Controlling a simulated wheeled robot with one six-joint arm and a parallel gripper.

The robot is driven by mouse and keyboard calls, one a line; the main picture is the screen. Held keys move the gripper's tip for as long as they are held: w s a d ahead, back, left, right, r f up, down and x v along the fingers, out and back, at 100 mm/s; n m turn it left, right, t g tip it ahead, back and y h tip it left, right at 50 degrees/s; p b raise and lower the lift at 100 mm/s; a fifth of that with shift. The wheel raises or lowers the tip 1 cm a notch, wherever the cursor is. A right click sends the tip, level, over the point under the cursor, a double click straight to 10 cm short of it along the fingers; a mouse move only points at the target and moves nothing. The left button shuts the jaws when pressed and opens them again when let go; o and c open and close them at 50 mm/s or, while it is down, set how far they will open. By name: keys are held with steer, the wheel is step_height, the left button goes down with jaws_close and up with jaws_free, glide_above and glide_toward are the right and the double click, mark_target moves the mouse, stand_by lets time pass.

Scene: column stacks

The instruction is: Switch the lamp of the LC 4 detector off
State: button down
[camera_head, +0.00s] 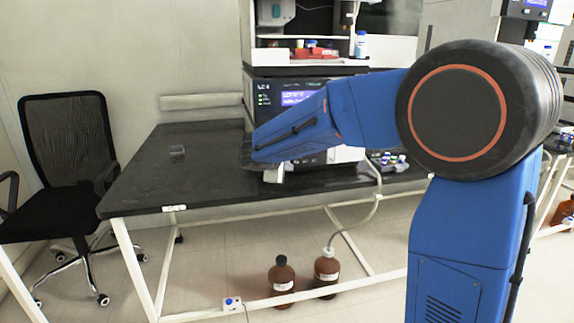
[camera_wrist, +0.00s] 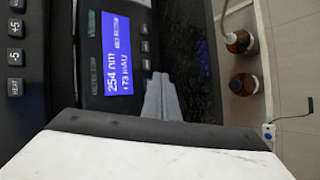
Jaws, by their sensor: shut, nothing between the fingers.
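The LC 4 detector (camera_head: 263,88) is a dark unit in the stack on the black bench, with small green lights at its left and a lit blue display (camera_head: 297,97). My arm covers part of its front. In the wrist view its display (camera_wrist: 118,52), seen sideways, reads 254 nm and about +73 mAU. A short row of dark buttons (camera_wrist: 145,46) lies beside the display; their labels are too small to tell, so I cannot pick out the lamp key. My gripper (camera_wrist: 160,76) is shut and empty, its tips close to the end of that row; contact cannot be told. It also shows in the head view (camera_head: 273,176).
Another module's keys, marked +5 and -5 (camera_wrist: 15,42), show at the wrist view's left edge. Brown bottles (camera_head: 282,274) stand on the floor under the bench. A black chair (camera_head: 68,150) stands left.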

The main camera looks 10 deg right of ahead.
steer(key=shift+w, duration=0.15)
steer(key=shift+w, duration=0.25)
steer(key=shift+w, duration=0.4)
stand_by(0.9)
steer(key=shift+s, duration=0.85)
steer(key=shift+s, duration=0.1)
steer(key=s, duration=0.4)
steer(key=shift+s, duration=0.4)
stand_by(0.5)
